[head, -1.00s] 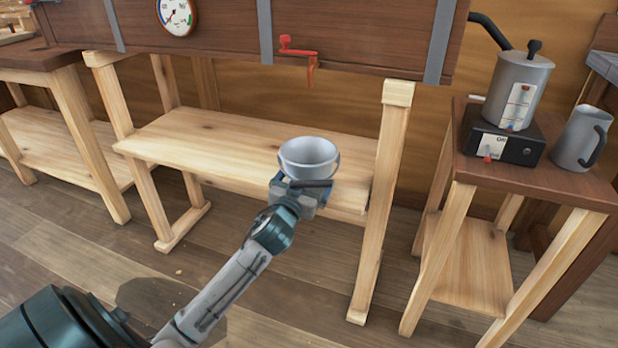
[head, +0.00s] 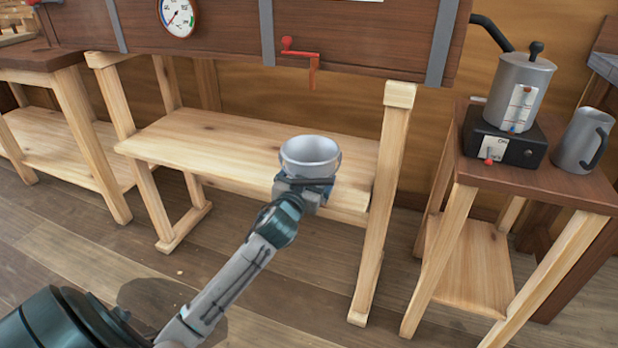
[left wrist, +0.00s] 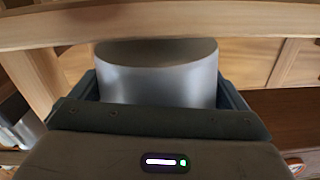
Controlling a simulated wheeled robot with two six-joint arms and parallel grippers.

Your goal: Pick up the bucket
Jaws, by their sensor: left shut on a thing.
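The bucket (head: 310,157) is a small light-grey metal pail, upright, at the right part of the low wooden shelf (head: 215,140) in the head view. My left gripper (head: 305,187) is at its near side, shut on it. In the left wrist view the bucket's grey wall (left wrist: 158,75) stands between the two fingers (left wrist: 158,98). The gripper hides the bucket's lower part in the head view, so I cannot tell whether its base touches the shelf. My right gripper is not in view.
A wooden box with a red tap (head: 300,54) and a gauge (head: 177,16) hangs above the shelf. A trestle leg (head: 383,200) stands just right of the bucket. A side table (head: 560,185) holds a boiler (head: 518,88) and a jug (head: 580,142). The shelf's left part is clear.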

